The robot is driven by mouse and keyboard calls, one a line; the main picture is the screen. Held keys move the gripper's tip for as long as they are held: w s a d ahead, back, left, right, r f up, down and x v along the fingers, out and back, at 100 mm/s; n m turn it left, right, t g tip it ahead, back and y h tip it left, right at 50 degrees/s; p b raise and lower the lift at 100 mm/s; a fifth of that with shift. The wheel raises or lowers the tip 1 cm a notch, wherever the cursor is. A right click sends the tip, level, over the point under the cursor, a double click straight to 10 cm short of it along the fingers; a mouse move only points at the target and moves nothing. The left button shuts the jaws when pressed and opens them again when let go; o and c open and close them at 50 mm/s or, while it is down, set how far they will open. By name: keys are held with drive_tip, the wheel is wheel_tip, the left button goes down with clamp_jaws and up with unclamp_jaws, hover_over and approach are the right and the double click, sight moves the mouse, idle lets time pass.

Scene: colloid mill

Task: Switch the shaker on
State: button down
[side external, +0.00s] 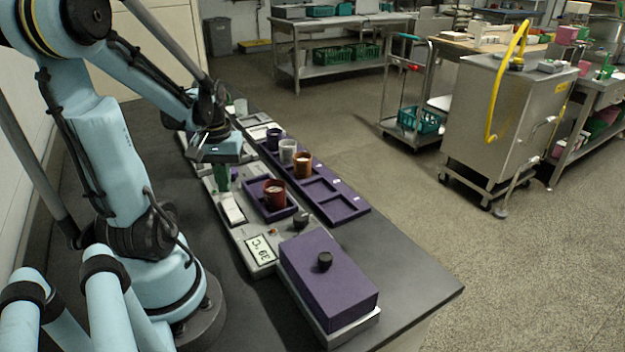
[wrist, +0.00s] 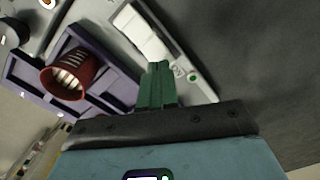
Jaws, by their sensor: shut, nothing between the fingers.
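The shaker's purple tray (side external: 253,189) holds a red-brown cup (side external: 275,193). In the wrist view the tray (wrist: 109,84) and the cup (wrist: 69,77) show at the left. A long white rocker switch (side external: 232,208) sits on the grey housing beside the tray. It also shows in the wrist view (wrist: 147,36), with a green dot on its frame near one end. My gripper (side external: 222,186) is shut and empty, green fingers pointing down at the switch's far end. In the wrist view the fingers (wrist: 157,68) hide part of the switch. I cannot tell if they touch it.
A purple lidded box (side external: 329,283) with a black knob stands at the near end, beside a display (side external: 262,249) and a dial (side external: 301,221). A purple rack (side external: 342,207) with several cups lies behind the shaker. The bench's right front corner is clear.

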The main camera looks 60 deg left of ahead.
sight(227, 198)
drive_tip(key=shift+f, duration=1.45)
idle(0.9)
drive_tip(key=shift+r, duration=3.5)
drive_tip(key=w+d+r+m+t, duration=0.1)
drive_tip(key=w+d+m+t, duration=0.1)
drive_tip(key=w+d+m, duration=0.2)
drive_tip(key=w+d+r+m+t, duration=0.1)
drive_tip(key=w+d+m, duration=0.3)
drive_tip(key=d, duration=0.6)
drive_tip(key=w+d+r+m+t, duration=0.1)
drive_tip(key=w+d+m+t, duration=0.3)
drive_tip(key=d, duration=0.4)
drive_tip(key=shift+w+r, duration=0.2)
drive_tip(key=shift+w, duration=0.05)
